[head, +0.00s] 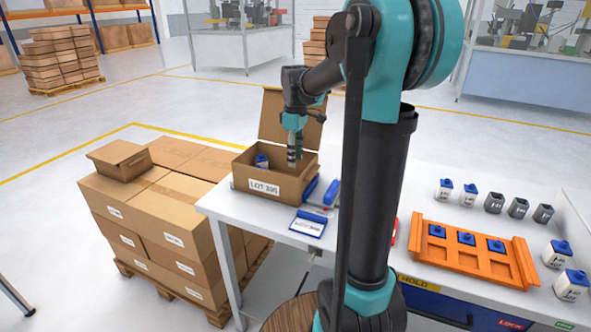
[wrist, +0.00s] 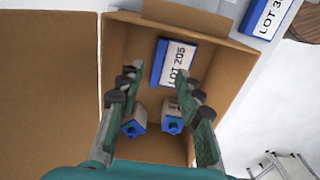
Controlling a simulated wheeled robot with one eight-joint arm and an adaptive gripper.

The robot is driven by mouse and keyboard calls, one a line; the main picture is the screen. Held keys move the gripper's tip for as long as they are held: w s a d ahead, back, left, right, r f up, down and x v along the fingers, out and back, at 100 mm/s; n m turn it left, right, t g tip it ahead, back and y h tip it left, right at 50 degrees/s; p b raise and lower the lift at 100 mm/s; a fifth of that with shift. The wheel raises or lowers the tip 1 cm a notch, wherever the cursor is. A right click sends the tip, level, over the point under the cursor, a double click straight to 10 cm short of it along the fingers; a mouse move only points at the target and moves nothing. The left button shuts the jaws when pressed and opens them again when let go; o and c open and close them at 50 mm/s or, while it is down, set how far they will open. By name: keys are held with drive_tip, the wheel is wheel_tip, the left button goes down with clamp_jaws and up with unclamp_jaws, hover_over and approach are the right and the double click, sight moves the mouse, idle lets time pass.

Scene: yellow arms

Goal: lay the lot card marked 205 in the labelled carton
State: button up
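The open cardboard carton (head: 242,170) stands at the left end of the white table, with a white lot label on its front whose last digits I cannot read surely. My gripper (head: 294,160) points down into it. In the wrist view my gripper (wrist: 163,98) is open, its fingers apart with nothing between them. The blue-edged white card marked LOT 205 (wrist: 178,62) lies inside the carton (wrist: 225,60), just beyond the fingertips. Two blue-capped containers (wrist: 134,121) (wrist: 173,117) stand in the carton near the fingers. The card is hidden in the head view.
Another blue and white lot card (head: 308,223) lies on the table before the carton. Blue items (head: 331,192) lie right of the carton. An orange tray (head: 470,265) and several small containers (head: 494,202) are at the right. Stacked boxes (head: 165,225) stand left of the table.

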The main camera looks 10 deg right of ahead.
drive_tip(key=shift+r, duration=2)
